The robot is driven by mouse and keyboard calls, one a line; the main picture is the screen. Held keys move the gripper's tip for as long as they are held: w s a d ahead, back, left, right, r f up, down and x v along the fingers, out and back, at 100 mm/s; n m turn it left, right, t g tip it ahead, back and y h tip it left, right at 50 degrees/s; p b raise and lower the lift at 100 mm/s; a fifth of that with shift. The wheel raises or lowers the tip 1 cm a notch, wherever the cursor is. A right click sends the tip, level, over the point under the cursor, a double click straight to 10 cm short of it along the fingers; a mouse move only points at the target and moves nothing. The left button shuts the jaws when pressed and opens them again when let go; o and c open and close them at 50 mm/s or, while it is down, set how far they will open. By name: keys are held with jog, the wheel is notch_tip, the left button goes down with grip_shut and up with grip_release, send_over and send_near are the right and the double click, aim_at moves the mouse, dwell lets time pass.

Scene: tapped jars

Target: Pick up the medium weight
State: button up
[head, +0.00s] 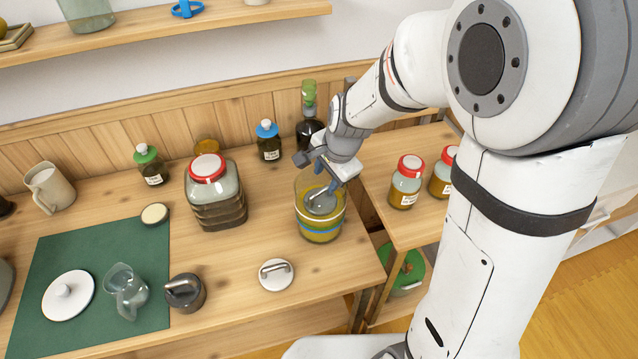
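My gripper (331,185) points down into the mouth of an open glass jar (322,232) near the right end of the table. The jar holds yellow-green contents and has a blue band. A grey round weight (319,204) with a handle sits inside it, just below my fingers. I cannot tell whether the fingers are apart or closed on the handle. Two more handled weights stand on the table: a thick dark one (185,297) and a flat pale one (276,276). Which of these is the medium weight is not clear from size alone.
A large red-lidded jar (217,205) stands left of the open jar. Bottles (268,141) line the back. A green mat (50,250) holds a white lid (67,298) and a glass jug (126,290). Red-lidded jars (405,183) stand on the right side table.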

aim_at(321, 190)
jog(key=x, duration=0.8)
jog(key=shift+w+d+p, duration=0.1)
jog(key=shift+w+p, duration=0.1)
jog(key=shift+p, duration=0.1)
grip_shut()
dwell(1.2)
